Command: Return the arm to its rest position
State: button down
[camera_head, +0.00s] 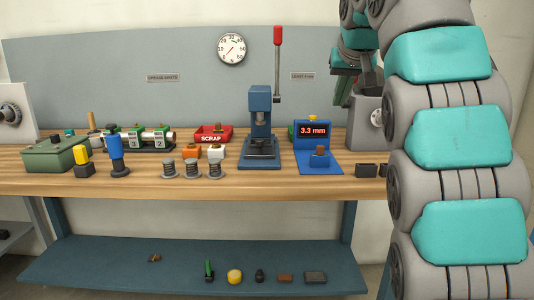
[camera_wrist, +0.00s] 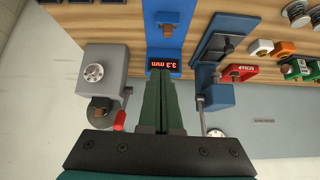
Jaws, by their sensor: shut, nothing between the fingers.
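My gripper (camera_wrist: 163,76) is shut and empty, its two dark green fingers pressed together in the wrist view. In the head view it shows at the upper right (camera_head: 343,98), raised above the bench and pointing down, partly hidden behind my arm. My arm, grey with teal covers, fills the right side of the head view. The blue thickness gauge (camera_head: 333,167) reads 3.3 mm and has a small brown piece (camera_head: 320,151) on its blue block. In the wrist view, upside down, the gauge (camera_wrist: 179,42) lies beyond the fingertips.
The wooden bench (camera_head: 230,185) carries a blue press (camera_head: 260,130) with a raised red-knobbed lever (camera_head: 278,60), a red scrap tray (camera_head: 213,133), several spools and a green box (camera_head: 62,152). A grey machine (camera_wrist: 106,68) stands beside the gauge. The lower shelf (camera_head: 120,272) holds small items.

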jog(key=s+a+f+g, duration=0.1)
jog(key=s+f+g, duration=0.9)
jog(key=s+f, duration=3.1)
jog(key=shift+s+a+f+n, duration=0.15)
jog(key=shift+s+n, duration=0.15)
jog(key=shift+s, duration=0.85)
